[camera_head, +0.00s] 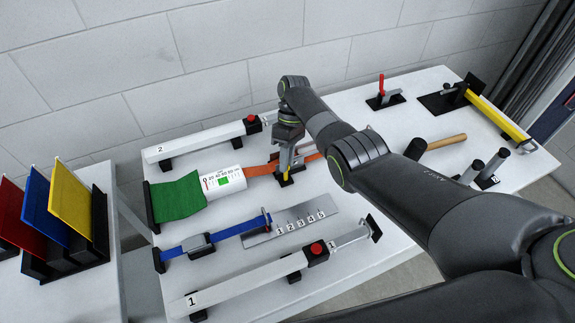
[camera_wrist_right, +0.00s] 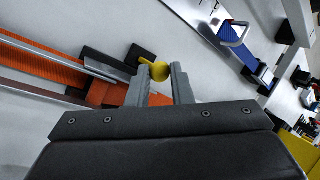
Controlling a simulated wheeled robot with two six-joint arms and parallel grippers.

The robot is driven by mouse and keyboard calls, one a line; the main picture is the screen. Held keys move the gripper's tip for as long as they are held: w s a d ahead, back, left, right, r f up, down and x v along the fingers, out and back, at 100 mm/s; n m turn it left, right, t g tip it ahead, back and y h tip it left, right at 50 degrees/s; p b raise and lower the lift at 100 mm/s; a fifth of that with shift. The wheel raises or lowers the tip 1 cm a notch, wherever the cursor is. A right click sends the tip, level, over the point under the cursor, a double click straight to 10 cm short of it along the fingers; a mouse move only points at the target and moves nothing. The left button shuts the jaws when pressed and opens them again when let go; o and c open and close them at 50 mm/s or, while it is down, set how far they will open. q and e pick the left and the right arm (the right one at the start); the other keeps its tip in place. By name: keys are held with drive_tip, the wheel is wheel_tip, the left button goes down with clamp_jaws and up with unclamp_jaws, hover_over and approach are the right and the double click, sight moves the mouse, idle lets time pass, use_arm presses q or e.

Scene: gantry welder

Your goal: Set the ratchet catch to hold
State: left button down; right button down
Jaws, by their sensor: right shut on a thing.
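My right gripper (camera_head: 288,168) reaches down at the orange strap (camera_head: 260,170) in the middle of the table. In the right wrist view its two fingers (camera_wrist_right: 161,78) are on either side of a small yellow knob (camera_wrist_right: 160,71), and it is shut on this knob. The knob sits on a black lever (camera_wrist_right: 138,56) beside the orange strap (camera_wrist_right: 50,62) and a grey metal bar (camera_wrist_right: 72,58). I take this to be the ratchet catch. In the head view the arm and gripper hide most of it. My left gripper is not in view.
A green cloth (camera_head: 178,198) and a white scale drum (camera_head: 223,181) lie left of the strap. A blue strap (camera_head: 240,228), a numbered plate (camera_head: 290,222) and two white bars with red buttons, one near (camera_head: 250,281) and one far (camera_head: 195,140), flank it. A wooden-handled tool (camera_head: 445,142) lies right.

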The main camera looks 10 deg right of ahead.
idle(0.5)
drive_tip(key=c, duration=1.3)
unclamp_jaws()
drive_tip(key=shift+a, duration=0.1)
